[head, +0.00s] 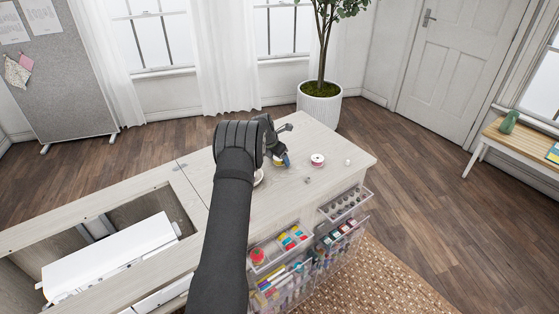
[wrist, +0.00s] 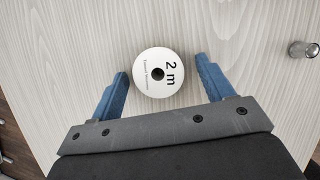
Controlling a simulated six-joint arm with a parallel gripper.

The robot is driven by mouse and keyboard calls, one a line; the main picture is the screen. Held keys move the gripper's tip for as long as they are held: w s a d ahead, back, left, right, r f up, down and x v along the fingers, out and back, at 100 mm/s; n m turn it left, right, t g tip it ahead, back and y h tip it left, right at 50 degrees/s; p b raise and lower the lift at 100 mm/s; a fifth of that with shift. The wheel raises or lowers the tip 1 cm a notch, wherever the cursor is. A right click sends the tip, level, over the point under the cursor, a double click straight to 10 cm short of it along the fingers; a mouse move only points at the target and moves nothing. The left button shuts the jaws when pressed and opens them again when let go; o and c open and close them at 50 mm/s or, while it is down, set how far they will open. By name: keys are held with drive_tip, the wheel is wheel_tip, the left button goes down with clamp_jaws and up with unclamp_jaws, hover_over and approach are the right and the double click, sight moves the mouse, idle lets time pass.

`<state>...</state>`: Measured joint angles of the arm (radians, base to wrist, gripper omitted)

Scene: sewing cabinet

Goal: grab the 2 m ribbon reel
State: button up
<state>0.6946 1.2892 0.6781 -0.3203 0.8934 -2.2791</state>
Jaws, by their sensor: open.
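The 2 m ribbon reel (wrist: 147,64) shows in the wrist view as a white disc with a dark centre hole and "2 m" printed on top. It lies flat on the pale wood top. My gripper (wrist: 162,70) is open, with one blue finger on each side of the reel and a visible gap on both sides. In the head view my gripper (head: 283,159) is low over the cabinet top. A reel with a yellow edge (head: 278,162) shows partly behind the fingers there. Whether the fingertips touch the wood is unclear.
Another reel, white with a red band (head: 317,160), stands to the right on the cabinet top (head: 340,147). A small metal piece (wrist: 303,49) lies right of the reel in the wrist view. Open clear drawers (head: 282,246) jut from the cabinet's front.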

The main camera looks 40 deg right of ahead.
drive_tip(key=shift+c, duration=0.4)
drive_tip(key=c, duration=1)
drive_tip(key=shift+o, duration=0.2)
drive_tip(key=shift+r, duration=0.1)
